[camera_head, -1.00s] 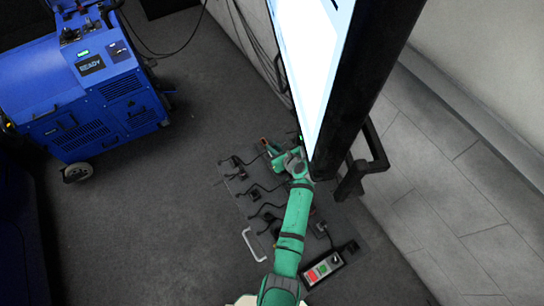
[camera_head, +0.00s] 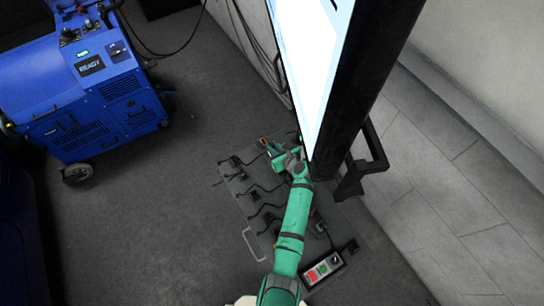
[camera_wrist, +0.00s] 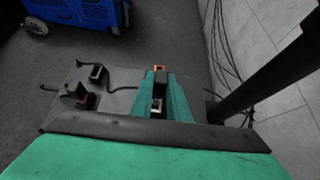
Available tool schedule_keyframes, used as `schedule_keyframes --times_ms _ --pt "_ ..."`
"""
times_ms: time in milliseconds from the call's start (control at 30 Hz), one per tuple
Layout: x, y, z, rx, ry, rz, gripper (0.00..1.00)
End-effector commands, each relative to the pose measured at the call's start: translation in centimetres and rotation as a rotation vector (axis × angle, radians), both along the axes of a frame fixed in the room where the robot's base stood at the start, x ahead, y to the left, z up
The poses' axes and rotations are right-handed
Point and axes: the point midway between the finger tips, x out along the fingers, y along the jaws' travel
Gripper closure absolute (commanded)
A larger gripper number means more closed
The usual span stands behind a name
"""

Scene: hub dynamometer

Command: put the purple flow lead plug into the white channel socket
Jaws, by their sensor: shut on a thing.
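My gripper (camera_wrist: 160,90) is shut on a small dark block (camera_wrist: 161,86), which looks like a lead plug; no purple shows on it. In the head view my gripper (camera_head: 277,154) is low over the far end of the grey panel (camera_head: 236,189), beside the screen's lower edge. A small pale-rimmed square (camera_wrist: 157,105) shows between the green fingers; I cannot tell if it is the white channel socket. An orange-rimmed piece (camera_wrist: 158,67) is just beyond the fingertips. Whether the held block touches a socket is hidden.
Several black connectors with leads sit on the panel; one has a dark red part (camera_wrist: 85,98) left of my gripper. A control box (camera_head: 323,270) with red and green buttons is near the front. The large screen (camera_head: 311,70) stands close right. A blue machine (camera_head: 85,90) stands left.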

Motion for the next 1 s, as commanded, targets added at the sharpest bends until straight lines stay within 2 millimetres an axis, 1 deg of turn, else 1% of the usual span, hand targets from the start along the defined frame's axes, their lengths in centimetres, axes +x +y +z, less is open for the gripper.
schedule_keyframes --times_ms 233,1000 --pt "0.0 0.0 -0.1 0.000 0.000 0.000 1.00" --pt "0.0 0.0 -2.0 0.001 -0.001 0.000 1.00"
